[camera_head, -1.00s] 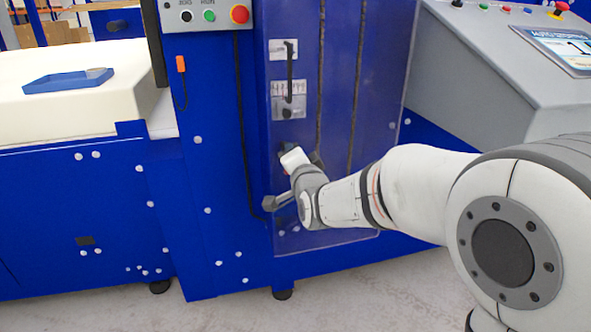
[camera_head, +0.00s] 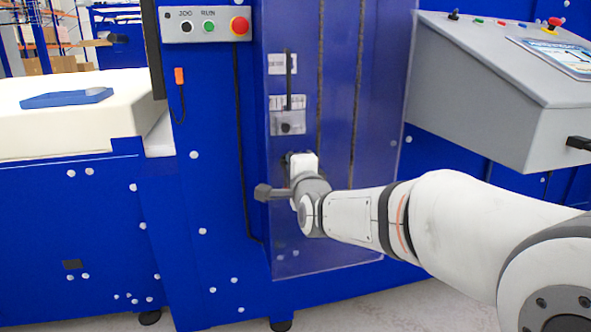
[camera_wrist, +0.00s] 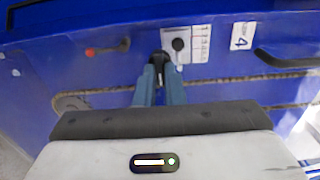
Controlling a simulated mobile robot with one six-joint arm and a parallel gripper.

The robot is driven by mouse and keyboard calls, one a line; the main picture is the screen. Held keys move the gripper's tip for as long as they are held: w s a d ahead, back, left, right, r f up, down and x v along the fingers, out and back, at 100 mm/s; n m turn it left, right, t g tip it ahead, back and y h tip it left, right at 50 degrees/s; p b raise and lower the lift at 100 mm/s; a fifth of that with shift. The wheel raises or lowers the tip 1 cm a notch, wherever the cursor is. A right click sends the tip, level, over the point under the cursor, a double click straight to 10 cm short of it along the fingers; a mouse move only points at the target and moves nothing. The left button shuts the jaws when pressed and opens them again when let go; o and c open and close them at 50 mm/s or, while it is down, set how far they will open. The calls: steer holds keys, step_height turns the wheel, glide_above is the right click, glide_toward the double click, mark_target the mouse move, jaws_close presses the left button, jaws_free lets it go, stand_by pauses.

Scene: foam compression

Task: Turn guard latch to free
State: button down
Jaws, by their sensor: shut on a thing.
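The clear guard panel (camera_head: 375,150) stands upright on the blue machine. The guard latch sits low on its left part, and in the wrist view its dark lever (camera_wrist: 160,64) lies between my fingertips, below a small light plate with a black knob (camera_wrist: 178,45). My gripper (camera_wrist: 159,82) is shut on this dark lever; the fingers hide part of it. In the head view my gripper (camera_head: 288,164) is at the panel, just below the plate (camera_head: 287,122). The fingertips are largely hidden there by my own wrist.
A black vertical handle (camera_head: 288,80) is above the plate. A button box (camera_head: 207,24) is at upper left and a grey console (camera_head: 500,75) at right. A red-ended part (camera_wrist: 107,47) shows in the wrist view. White foam (camera_head: 70,125) lies at left.

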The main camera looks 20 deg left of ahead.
steer(key=shift+r, duration=0.2)
steer(key=c, duration=1.6)
jaws_free()
steer(key=shift+f, duration=0.1)
steer(key=shift+o, duration=0.4)
steer(key=p+v, duration=0.1)
steer(key=v, duration=0.6)
steer(key=shift+s+d+p, duration=0.2)
steer(key=shift+s+p, duration=0.1)
